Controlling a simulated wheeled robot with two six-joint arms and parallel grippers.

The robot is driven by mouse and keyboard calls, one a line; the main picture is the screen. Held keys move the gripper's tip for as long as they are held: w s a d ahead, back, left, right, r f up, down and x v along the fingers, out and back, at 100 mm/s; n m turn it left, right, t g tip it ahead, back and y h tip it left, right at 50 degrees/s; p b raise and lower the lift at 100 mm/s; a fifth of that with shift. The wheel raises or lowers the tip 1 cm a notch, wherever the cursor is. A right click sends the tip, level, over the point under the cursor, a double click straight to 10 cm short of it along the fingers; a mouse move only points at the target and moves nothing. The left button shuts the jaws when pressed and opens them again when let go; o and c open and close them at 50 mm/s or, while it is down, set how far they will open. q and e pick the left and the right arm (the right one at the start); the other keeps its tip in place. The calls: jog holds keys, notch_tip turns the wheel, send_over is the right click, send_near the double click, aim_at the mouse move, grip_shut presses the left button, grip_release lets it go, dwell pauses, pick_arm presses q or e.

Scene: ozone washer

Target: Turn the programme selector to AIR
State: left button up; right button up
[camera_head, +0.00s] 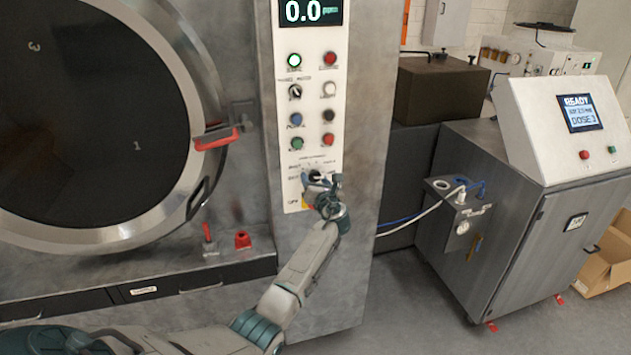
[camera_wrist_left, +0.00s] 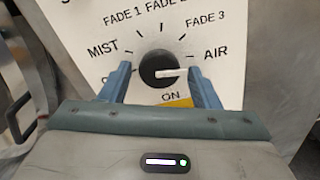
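The programme selector is a round black knob (camera_wrist_left: 159,66) with a white pointer bar, on a white panel. The pointer aims right, slightly below the AIR label (camera_wrist_left: 215,54). Labels MIST, FADE 1, FADE 3 and ON are readable around it; some others are partly covered. My left gripper (camera_wrist_left: 158,72) has one blue finger on each side of the knob, with visible gaps, so it looks open around it. In the head view my left gripper (camera_head: 318,182) is at the lower panel and partly covers the knob. My right gripper is not in view.
Several buttons and a small switch (camera_head: 295,92) sit above the selector on the control panel (camera_head: 312,130). The large round door (camera_head: 215,95) with a red-handled latch (camera_head: 216,138) is at left. A grey dosing cabinet (camera_head: 500,225) with hoses stands at right.

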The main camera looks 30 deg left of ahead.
pick_arm(q)
jog(key=shift+d+r, duration=0.1)
jog(key=b+v, duration=0.3)
jog(key=v, duration=0.7)
jog(key=shift+s+d, duration=0.2)
jog(key=shift+s, duration=0.1)
